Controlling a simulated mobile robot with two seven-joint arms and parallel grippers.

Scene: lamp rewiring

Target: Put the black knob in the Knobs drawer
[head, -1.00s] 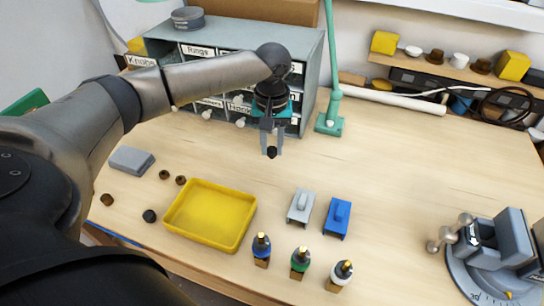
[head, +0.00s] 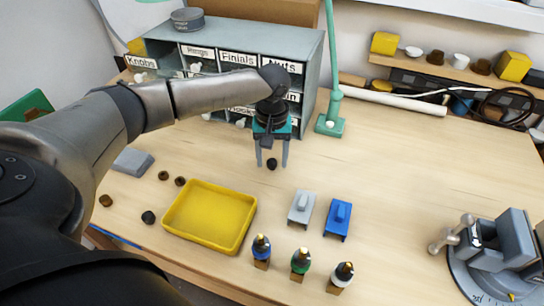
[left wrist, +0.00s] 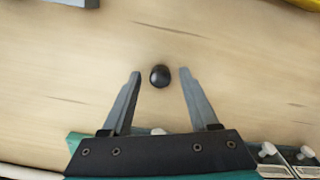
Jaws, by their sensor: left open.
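The black knob (head: 272,163) appears to rest on the bare table in front of the drawer cabinet. My left gripper (head: 272,160) is open above it, with one finger on each side. The left wrist view shows the knob (left wrist: 159,76) between the fingertips of the left gripper (left wrist: 158,73), with a gap on both sides. The Knobs drawer (head: 140,62) is at the cabinet's upper left and appears pulled out. Its inside is hidden, and my left arm passes in front of the cabinet. My right gripper is not in view.
The drawer cabinet (head: 225,33) has other labelled drawers. A green lamp stand (head: 329,125) is to its right. A yellow tray (head: 210,217), another dark knob (head: 148,217), brown knobs (head: 164,175) and a grey block (head: 132,162) lie at left.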

